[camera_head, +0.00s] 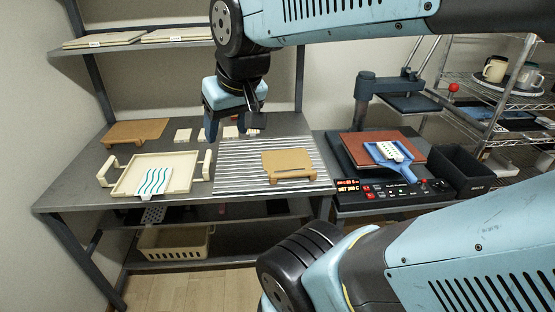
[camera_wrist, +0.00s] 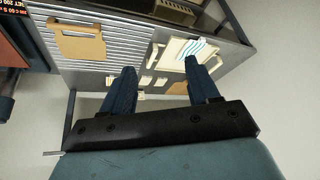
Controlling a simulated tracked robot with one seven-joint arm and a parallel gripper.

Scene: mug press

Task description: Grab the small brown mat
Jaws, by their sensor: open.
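Several flat brown pieces show, and I cannot tell which is the small brown mat. A tan board with a raised edge (camera_head: 290,162) lies on the ribbed metal plate; it also shows in the wrist view (camera_wrist: 78,42). A similar tan board (camera_head: 135,132) lies at the back left of the table. A reddish-brown sheet (camera_head: 374,146) lies on the press bed. A small dark piece (camera_head: 257,120) is by my gripper, partly hidden. My gripper (camera_head: 233,124) is open and empty, pointing down over the back of the table; its fingers show in the wrist view (camera_wrist: 162,76).
A cream tray (camera_head: 128,182) holds a teal-waved cloth (camera_head: 156,181). Small pale cards (camera_head: 183,135) lie behind the tray. On the right are the press (camera_head: 366,103), a blue-handled tool (camera_head: 395,160), a black bin (camera_head: 462,172) and a wire rack with mugs (camera_head: 495,68).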

